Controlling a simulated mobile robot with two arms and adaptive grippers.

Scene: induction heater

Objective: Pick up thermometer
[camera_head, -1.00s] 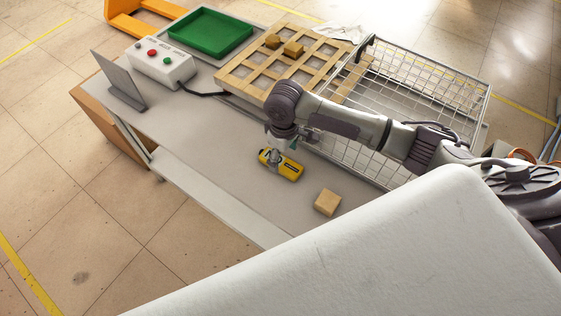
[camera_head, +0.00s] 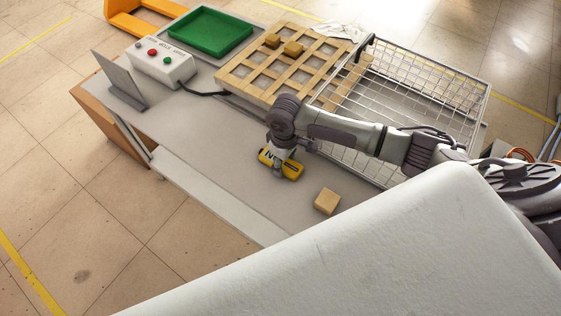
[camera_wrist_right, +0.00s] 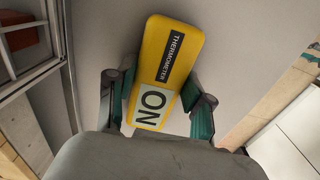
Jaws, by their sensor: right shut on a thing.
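The thermometer (camera_head: 292,172) is a yellow block with a dark label and a pale panel, lying on the grey table. In the right wrist view the thermometer (camera_wrist_right: 171,58) shows the words THERMOMETER and ON. My right gripper (camera_head: 281,172) is down over it, its arm coming in from the right. In the wrist view my right gripper's green-tipped fingers (camera_wrist_right: 160,104) are on both sides of the thermometer, shut on its lower part. The gripper hides part of it in the head view. My left gripper is not in view.
A wooden block (camera_head: 327,201) lies on the table to the right of the thermometer. A wire basket (camera_head: 440,92), a wooden grid (camera_head: 240,82), a green tray (camera_head: 208,36) and a button box (camera_head: 160,64) stand farther back. Bare table lies left of the gripper.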

